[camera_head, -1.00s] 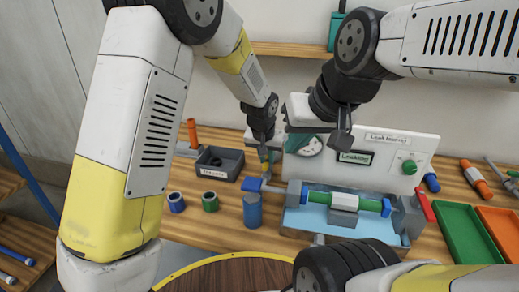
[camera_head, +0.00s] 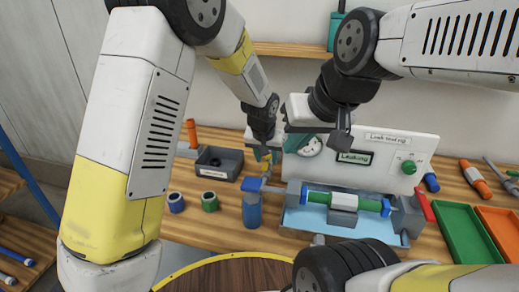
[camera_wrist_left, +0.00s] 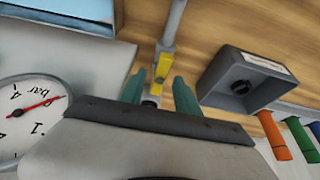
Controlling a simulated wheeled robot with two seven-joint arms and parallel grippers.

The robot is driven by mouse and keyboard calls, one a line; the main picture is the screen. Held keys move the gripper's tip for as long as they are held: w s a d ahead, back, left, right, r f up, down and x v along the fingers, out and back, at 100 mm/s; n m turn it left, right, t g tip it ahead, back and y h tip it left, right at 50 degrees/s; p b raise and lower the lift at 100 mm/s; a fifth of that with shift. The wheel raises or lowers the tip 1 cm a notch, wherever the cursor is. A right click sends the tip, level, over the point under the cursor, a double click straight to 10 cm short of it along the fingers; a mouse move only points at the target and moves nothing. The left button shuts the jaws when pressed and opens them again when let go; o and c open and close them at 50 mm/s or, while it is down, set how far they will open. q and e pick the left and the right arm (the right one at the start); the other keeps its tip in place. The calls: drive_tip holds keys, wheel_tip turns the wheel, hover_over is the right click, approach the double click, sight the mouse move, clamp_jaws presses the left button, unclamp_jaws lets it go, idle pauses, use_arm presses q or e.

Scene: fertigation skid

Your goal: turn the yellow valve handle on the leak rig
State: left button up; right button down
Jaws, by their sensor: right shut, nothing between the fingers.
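The leak rig's white panel (camera_head: 375,170) stands on the bench, with a display reading "Leaking" (camera_head: 354,157) and a round gauge (camera_head: 310,146). The yellow valve handle (camera_head: 266,168) is left of the panel, partly hidden by my left gripper (camera_head: 262,155). In the left wrist view the handle (camera_wrist_left: 156,89) shows between the two teal fingers of my left gripper (camera_wrist_left: 159,92), which are apart, with visible gaps beside it. My right gripper (camera_head: 340,138) is shut and empty in front of the panel, away from the handle.
A dark grey box (camera_head: 219,161) is left of the handle. Blue (camera_head: 176,203) and green (camera_head: 210,201) rings and a blue cylinder (camera_head: 252,211) stand on the bench. A green pipe (camera_head: 330,199) sits in the rig. Green (camera_head: 464,232) and orange (camera_head: 500,226) trays lie at right.

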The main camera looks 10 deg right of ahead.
use_arm(q)
drive_tip(key=v, duration=0.7)
drive_tip(key=shift+s+r, duration=0.15)
drive_tip(key=shift+r, duration=0.2)
